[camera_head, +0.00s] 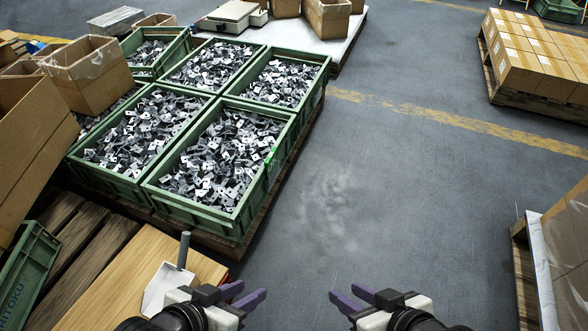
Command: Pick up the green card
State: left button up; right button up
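A small bright green patch (271,155) shows at the right rim of the front right green crate (245,212). It may be the green card, but it is too small to tell. That crate is full of grey stamped metal parts (222,165). My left gripper (252,290) is at the bottom of the view, below and apart from the crate, with its purple fingers open and empty. My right gripper (343,290) is further right over the floor, also open and empty.
More green crates (118,183) of metal parts stand behind and left on a pallet. A white scoop (165,285) with a grey handle lies on a wooden board (105,290) near my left gripper. Cardboard boxes (88,72) stand at left. The grey floor (410,190) is clear in the middle.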

aim_at(271, 162)
jog(key=z, duration=1.45)
jog(key=i, duration=1.5)
jog(key=u, duration=3.2)
jog(key=i, duration=0.5)
jog(key=z, duration=0.05)
